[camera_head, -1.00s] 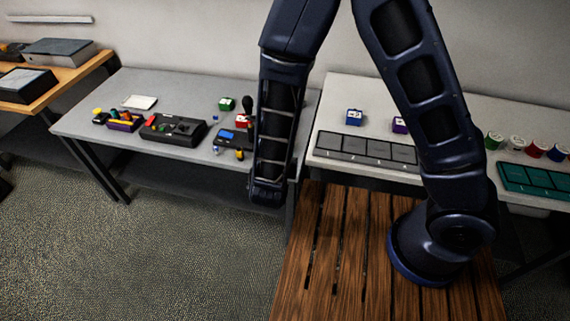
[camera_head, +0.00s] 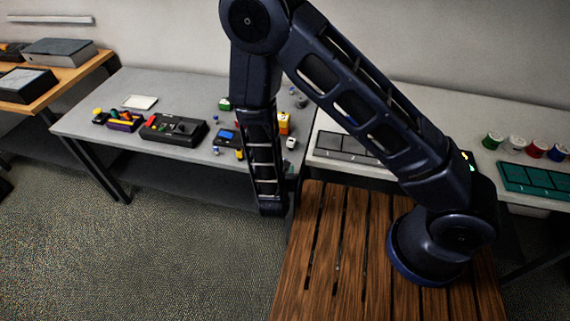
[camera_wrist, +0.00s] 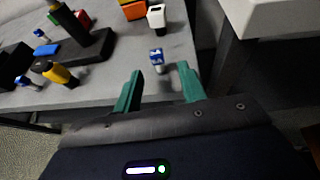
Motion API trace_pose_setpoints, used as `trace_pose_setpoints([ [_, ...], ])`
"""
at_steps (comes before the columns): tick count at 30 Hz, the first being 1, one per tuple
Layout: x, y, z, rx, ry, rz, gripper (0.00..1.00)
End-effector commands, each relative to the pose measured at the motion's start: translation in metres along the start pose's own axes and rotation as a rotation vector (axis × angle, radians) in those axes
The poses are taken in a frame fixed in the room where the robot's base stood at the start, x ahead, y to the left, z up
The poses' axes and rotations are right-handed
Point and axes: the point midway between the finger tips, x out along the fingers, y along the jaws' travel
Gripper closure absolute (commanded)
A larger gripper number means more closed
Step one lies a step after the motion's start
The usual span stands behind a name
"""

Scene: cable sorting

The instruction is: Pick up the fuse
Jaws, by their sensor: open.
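A small blue-and-white piece (camera_wrist: 157,60), which looks like a fuse, lies on the grey table near its front edge in the wrist view. My gripper (camera_wrist: 160,74) has two green fingers spread apart, with nothing between them. The piece is just beyond the fingertips, roughly centred in the gap and not visibly touched. Similar small blue-and-white pieces lie to the left in the wrist view, one lower (camera_wrist: 30,83) and one higher (camera_wrist: 40,35). I cannot tell for sure which is the fuse. In the head view my arm hides the gripper and this spot.
A white piece (camera_wrist: 156,17) and an orange block (camera_wrist: 134,9) stand beyond the fingers. A yellow-and-black part (camera_wrist: 60,73) and a dark device with a blue panel (camera_wrist: 48,48) are to the left. A gap separates the grey table (camera_head: 85,118) from the right-hand table (camera_head: 520,104).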

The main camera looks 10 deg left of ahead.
Motion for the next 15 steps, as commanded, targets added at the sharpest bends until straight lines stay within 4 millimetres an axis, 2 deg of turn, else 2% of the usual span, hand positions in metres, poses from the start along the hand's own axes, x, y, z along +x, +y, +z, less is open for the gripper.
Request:
trace_pose_setpoints([
  [8,0.015,0.0,0.0,-0.001,0.0,-0.002,0.59],
  [15,0.046,0.003,0.0,-0.001,0.0,-0.001,0.59],
])
